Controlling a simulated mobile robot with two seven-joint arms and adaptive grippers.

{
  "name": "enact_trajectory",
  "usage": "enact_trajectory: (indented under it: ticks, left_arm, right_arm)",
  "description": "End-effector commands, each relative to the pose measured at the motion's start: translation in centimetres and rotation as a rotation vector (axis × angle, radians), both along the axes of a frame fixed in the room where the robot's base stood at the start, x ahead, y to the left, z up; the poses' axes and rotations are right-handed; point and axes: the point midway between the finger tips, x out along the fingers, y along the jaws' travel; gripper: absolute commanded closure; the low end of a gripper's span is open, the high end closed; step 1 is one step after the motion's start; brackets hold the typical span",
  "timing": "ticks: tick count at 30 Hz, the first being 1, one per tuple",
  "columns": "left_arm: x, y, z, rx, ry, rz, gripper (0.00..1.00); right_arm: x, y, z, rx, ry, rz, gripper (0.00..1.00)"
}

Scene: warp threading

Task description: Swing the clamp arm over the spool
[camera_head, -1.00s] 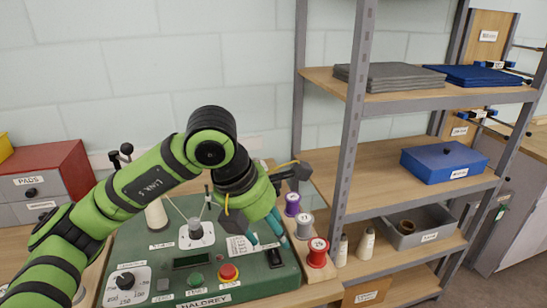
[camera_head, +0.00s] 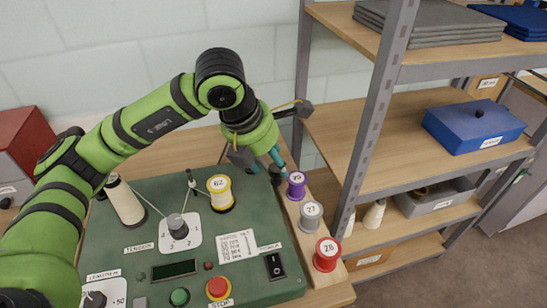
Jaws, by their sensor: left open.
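A yellow spool (camera_head: 220,192) labelled 62 stands upright on the green machine panel (camera_head: 130,240). My left gripper (camera_head: 265,163) is behind and to the right of it, pointing down with teal fingertips, open and apart from the spool. A small dark part (camera_head: 275,176) shows just under the fingertips, at the panel's back right. It may belong to the clamp arm, but the gripper hides most of that spot and I cannot tell how the arm is turned. My right gripper is out of view.
A purple spool (camera_head: 296,186), a grey spool (camera_head: 311,216) and a red spool (camera_head: 326,254) stand on a wooden strip along the panel's right edge. A white thread cone (camera_head: 124,200) stands at the left. The shelf upright (camera_head: 372,120) is close on the right.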

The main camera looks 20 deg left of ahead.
Motion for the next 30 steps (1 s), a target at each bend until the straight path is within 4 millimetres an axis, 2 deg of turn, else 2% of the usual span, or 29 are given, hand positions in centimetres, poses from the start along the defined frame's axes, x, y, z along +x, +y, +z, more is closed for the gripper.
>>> enact_trajectory:
  ticks: [7, 16, 17, 18, 20, 21, 30]
  left_arm:
    - [0.8, -0.5, -2.3, -0.001, 0.002, -0.001, 0.45]
    - [1.0, -0.6, -2.7, 0.0, -0.001, -0.001, 0.45]
    - [1.0, -0.6, -2.7, 0.0, -0.001, -0.001, 0.57]
    - [1.0, -0.6, -2.7, 0.0, -0.001, -0.001, 0.73]
    - [1.0, -0.6, -2.7, -0.001, -0.001, -0.001, 0.97]
    - [1.0, -0.6, -2.7, -0.001, -0.001, -0.001, 1.0]
    - [1.4, -0.3, -2.7, -0.003, -0.001, -0.007, 1.0]
  right_arm:
    - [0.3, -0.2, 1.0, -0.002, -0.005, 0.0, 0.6]
    - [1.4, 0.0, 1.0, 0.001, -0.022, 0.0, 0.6]
    - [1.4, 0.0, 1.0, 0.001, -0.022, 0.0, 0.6]
    - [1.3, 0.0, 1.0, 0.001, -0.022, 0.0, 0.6]
    - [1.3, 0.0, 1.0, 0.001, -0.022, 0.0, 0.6]
    - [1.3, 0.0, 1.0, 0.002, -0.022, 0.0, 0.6]
    - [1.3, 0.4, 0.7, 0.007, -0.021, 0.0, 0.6]
